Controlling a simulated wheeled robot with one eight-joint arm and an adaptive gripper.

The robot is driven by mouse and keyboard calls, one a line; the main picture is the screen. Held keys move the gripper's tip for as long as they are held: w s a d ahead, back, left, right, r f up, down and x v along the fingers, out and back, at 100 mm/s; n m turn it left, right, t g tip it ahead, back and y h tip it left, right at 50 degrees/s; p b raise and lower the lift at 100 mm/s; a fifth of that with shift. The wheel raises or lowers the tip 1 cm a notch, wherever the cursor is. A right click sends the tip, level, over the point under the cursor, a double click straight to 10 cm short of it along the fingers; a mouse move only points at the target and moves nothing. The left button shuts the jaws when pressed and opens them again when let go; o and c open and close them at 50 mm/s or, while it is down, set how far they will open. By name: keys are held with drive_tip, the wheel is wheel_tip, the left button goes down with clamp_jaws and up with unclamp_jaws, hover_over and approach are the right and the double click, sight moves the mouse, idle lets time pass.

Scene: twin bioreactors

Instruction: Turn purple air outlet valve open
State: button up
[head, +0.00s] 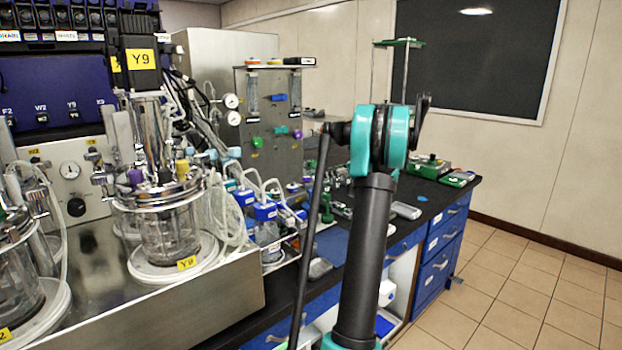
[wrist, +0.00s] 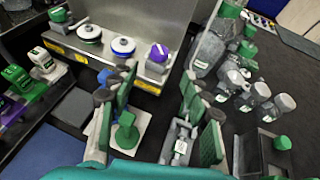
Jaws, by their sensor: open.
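In the wrist view, a purple round part with a white mark (wrist: 158,53) stands at the right end of a row on a metal surface. I cannot tell whether the two are the same part. My gripper (wrist: 160,112) is open, with its green-padded fingers spread in the lower middle of the wrist view. The purple part lies beyond the fingertips, apart from them. No fingertips are clear in the head view.
Clear-bodied bottles (wrist: 258,93) crowd the right. A glass reactor vessel (head: 168,235) marked Y9 stands at left. Tiled floor (head: 520,290) is free at right.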

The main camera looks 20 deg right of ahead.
sight(308, 177)
drive_tip(key=x, duration=0.9)
drive_tip(key=shift+w+a+f, duration=0.15)
drive_tip(key=shift+w+f, duration=0.05)
clamp_jaws()
